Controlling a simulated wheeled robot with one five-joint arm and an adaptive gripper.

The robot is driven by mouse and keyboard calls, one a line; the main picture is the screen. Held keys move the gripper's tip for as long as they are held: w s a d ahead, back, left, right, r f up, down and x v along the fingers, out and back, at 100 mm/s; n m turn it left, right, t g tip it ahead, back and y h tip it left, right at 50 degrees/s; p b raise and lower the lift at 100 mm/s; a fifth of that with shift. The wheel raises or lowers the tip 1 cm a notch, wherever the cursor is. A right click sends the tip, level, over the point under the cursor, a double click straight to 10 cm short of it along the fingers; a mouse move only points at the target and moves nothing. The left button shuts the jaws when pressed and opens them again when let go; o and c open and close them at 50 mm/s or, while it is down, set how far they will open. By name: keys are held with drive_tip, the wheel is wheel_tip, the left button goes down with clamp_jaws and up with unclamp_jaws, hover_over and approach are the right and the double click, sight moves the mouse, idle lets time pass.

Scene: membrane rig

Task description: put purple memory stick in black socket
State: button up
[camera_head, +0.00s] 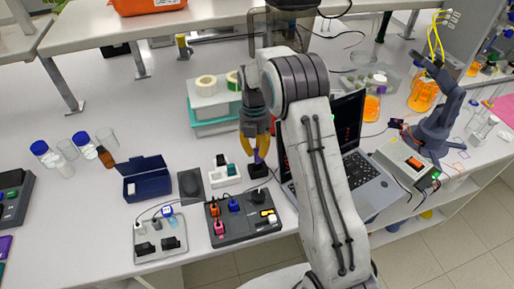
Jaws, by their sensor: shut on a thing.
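My gripper (256,148) has yellow fingers and points down. It is shut on the purple memory stick (257,157), which shows as a small purple patch between the fingertips. A small black socket (258,171) stands on the bench directly below the stick. The stick's lower end is close to the socket's top. I cannot tell whether they touch or whether the stick is inside.
A white socket block (225,172) stands left of the black socket. A dark panel with coloured plugs (242,220) lies in front. An open laptop (365,185) is close on the right, partly behind my arm. Teal-and-white boxes (212,105) stand behind left. A blue box (146,181) is farther left.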

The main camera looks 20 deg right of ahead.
sight(257, 160)
drive_tip(key=shift+f+b, duration=1.55)
drive_tip(key=shift+f, duration=0.85)
drive_tip(key=shift+f, duration=0.15)
drive_tip(key=o, duration=0.9)
drive_tip(key=shift+c, duration=0.2)
wheel_tip(257, 160, up, 12)
drive_tip(key=w, duration=0.1)
drive_tip(key=shift+w, duration=0.4)
drive_tip(key=shift+f, duration=0.1)
